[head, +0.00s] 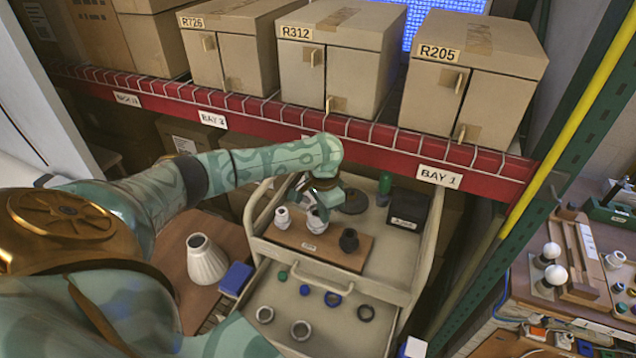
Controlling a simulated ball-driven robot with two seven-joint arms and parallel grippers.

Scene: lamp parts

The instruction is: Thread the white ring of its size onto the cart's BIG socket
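The beige cart (392,270) has a wooden board (345,260) on its top with three sockets in a row. A small white socket (282,218) is at left, a larger white socket (317,224) in the middle and a black socket (349,241) at right. My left gripper (311,196) is over the middle socket, pointing down, close to its top. Its fingers are small and partly hidden, so I cannot tell whether it is open or holds a ring. Two whitish rings, a smaller (264,322) and a larger (300,338), lie in the open drawer (340,338). My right gripper is out of view.
The drawer also holds a green ring (282,278), blue rings (333,306) and a black ring (366,320). A black box (408,212) and green bottle (384,185) stand on the cart. A white lampshade (206,262) is at left. The red shelf beam (380,150) runs behind.

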